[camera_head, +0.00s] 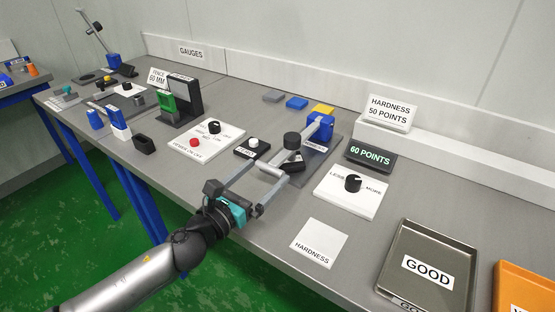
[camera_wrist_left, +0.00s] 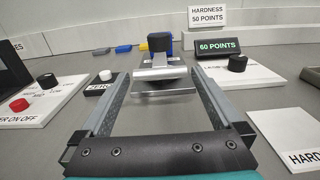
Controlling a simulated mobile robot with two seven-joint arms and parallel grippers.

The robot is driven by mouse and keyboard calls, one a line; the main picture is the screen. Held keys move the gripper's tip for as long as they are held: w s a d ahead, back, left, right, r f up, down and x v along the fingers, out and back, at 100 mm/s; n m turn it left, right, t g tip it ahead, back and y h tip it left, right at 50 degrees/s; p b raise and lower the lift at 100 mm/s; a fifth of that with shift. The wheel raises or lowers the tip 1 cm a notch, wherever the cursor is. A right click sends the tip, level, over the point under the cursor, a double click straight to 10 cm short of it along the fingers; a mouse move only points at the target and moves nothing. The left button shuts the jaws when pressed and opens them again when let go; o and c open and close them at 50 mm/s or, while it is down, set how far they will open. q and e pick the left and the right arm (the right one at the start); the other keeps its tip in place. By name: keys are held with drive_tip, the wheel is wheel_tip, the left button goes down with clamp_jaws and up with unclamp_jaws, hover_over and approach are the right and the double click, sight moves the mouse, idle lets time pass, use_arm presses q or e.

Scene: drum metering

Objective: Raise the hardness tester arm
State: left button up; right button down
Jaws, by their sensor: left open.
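The hardness tester stands near the middle of the bench, with a blue upright (camera_head: 319,126), a grey base plate and a black round knob (camera_head: 291,140) toward the front. Its arm carries a silver crosswise bar (camera_head: 268,168) at the near end, which also shows in the left wrist view (camera_wrist_left: 160,73). My left gripper (camera_head: 271,172) is open, its fingers on either side of the bar near their tips. Whether a finger touches the bar, I cannot tell. The display (camera_head: 370,153) reads 60 POINTS. My right gripper is not in view.
A white panel with a black dial (camera_head: 353,183) lies right of the tester. A small black ZERO box (camera_head: 252,148) and a white panel with a red button (camera_head: 194,142) are on the left. A GOOD tray (camera_head: 391,271) stands front right. A HARDNESS card (camera_head: 320,240) lies near the front edge.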

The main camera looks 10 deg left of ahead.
sight(295, 145)
use_arm(q)
drive_tip(key=shift+x, duration=3)
drive_tip(key=shift+c, duration=0.2)
clamp_jaws()
